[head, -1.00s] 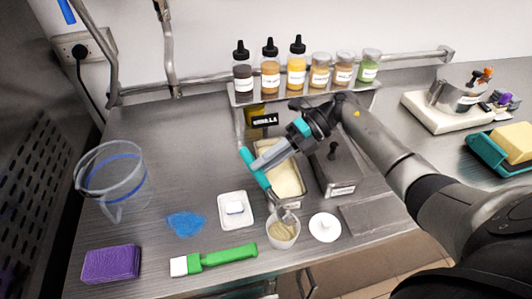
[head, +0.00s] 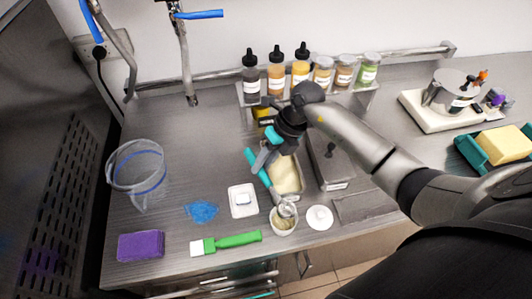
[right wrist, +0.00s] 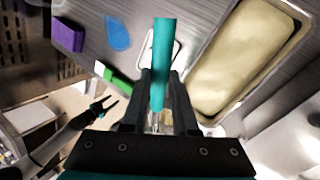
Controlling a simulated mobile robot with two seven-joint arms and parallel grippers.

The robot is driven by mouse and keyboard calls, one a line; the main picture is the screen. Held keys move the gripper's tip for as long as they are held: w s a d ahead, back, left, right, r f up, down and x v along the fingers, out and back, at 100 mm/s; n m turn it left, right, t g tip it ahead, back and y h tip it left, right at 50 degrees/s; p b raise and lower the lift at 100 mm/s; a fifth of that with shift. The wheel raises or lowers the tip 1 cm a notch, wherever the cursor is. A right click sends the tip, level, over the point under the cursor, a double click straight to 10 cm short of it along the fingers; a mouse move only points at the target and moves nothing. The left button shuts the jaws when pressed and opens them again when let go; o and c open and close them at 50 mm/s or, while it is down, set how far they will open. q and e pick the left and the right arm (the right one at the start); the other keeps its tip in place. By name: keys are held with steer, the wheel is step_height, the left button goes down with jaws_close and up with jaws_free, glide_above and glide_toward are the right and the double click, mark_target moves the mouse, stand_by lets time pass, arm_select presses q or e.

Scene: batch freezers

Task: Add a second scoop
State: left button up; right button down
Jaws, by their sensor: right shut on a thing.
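My right gripper (head: 262,160) is shut on the teal handle of a metal scoop (head: 257,172); the handle also shows between the fingers in the right wrist view (right wrist: 162,65). The metal scoop head is at the mouth of a small white cup (head: 284,228), which holds something beige. I cannot tell whether the head touches the contents. The open tub of pale yellow ice cream (head: 287,178) lies just behind the cup, partly hidden by my gripper. My left gripper (right wrist: 104,104) shows in the right wrist view, fingers apart and empty, below the counter edge.
A white dish (head: 242,201), green-handled spatula (head: 230,241), blue patch (head: 202,212), purple sponge (head: 141,246) and clear pitcher (head: 137,178) are left. Bottles (head: 276,78) stand at the back.

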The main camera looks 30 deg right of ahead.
steer(key=h+p, duration=0.1)
steer(key=a+h+p, duration=0.1)
steer(key=shift+r+h, duration=0.3)
steer(key=shift+r, duration=0.1)
steer(key=shift+a+t+h+p, duration=0.3)
steer(key=shift+a+h+p, duration=0.05)
steer(key=shift+h+p, duration=0.4)
steer(key=shift+r+h+p, duration=0.25)
steer(key=shift+r+p, duration=0.05)
steer(key=shift+r, duration=0.05)
steer(key=shift+r+p, duration=0.65)
steer(key=shift+r, duration=0.1)
